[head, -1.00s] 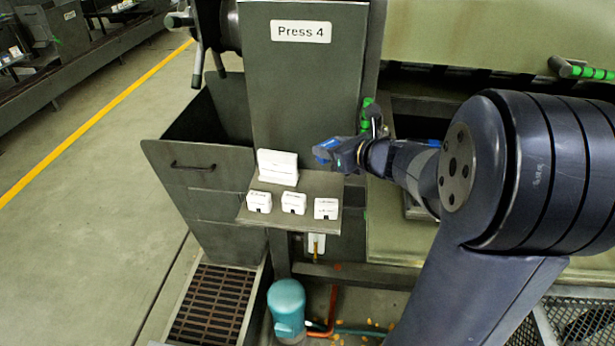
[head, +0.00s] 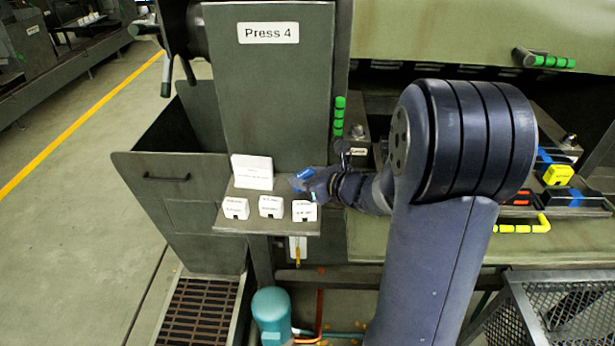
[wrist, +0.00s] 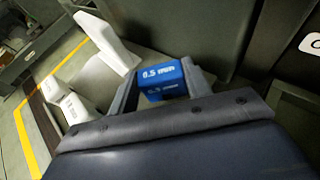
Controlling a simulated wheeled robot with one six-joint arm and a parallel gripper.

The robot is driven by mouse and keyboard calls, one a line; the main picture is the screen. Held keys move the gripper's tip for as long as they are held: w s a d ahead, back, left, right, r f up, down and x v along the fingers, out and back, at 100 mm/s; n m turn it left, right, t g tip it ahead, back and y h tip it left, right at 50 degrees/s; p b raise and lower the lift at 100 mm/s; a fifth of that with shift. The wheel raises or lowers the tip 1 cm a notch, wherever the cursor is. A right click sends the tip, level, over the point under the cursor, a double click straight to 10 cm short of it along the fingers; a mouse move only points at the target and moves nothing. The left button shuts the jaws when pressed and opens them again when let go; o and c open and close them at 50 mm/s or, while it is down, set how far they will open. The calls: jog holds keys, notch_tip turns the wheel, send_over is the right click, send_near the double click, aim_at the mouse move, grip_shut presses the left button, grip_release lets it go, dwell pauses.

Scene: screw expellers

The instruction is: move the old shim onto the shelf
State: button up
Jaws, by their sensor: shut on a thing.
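My gripper (head: 302,184) is shut on a blue shim (head: 304,174). In the wrist view the shim (wrist: 165,75) sits between the two fingers and reads "0.5 mm" on two faces. The shelf (head: 275,226) is a small grey plate on the front of the Press 4 column. My gripper is at the shelf's right end, with the shim close to or above that end. I cannot tell whether the shim touches the shelf.
A white card (head: 252,172) stands at the shelf's back left. Three white labelled blocks (head: 271,206) line its front edge, the rightmost close to my gripper. The Press 4 column (head: 268,90) rises behind. Green-ringed (head: 339,117) and yellow (head: 558,174) parts are to the right.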

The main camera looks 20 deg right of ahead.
jog(key=shift+s+f+b, duration=0.1)
jog(key=shift+f+b, duration=0.35)
jog(key=shift+b, duration=0.05)
jog(key=shift+f, duration=0.15)
jog(key=o, duration=1)
jog(key=shift+s+f, duration=0.15)
jog(key=shift+f, duration=0.05)
jog(key=shift+r+p, duration=0.75)
jog(key=shift+p, duration=0.2)
jog(key=v, duration=1.1)
jog(key=shift+s+d+r+b, duration=0.2)
jog(key=shift+d+r+b, duration=0.05)
jog(key=shift+r+b, duration=0.05)
notch_tip(320, 180, up, 14)
jog(key=p, duration=1)
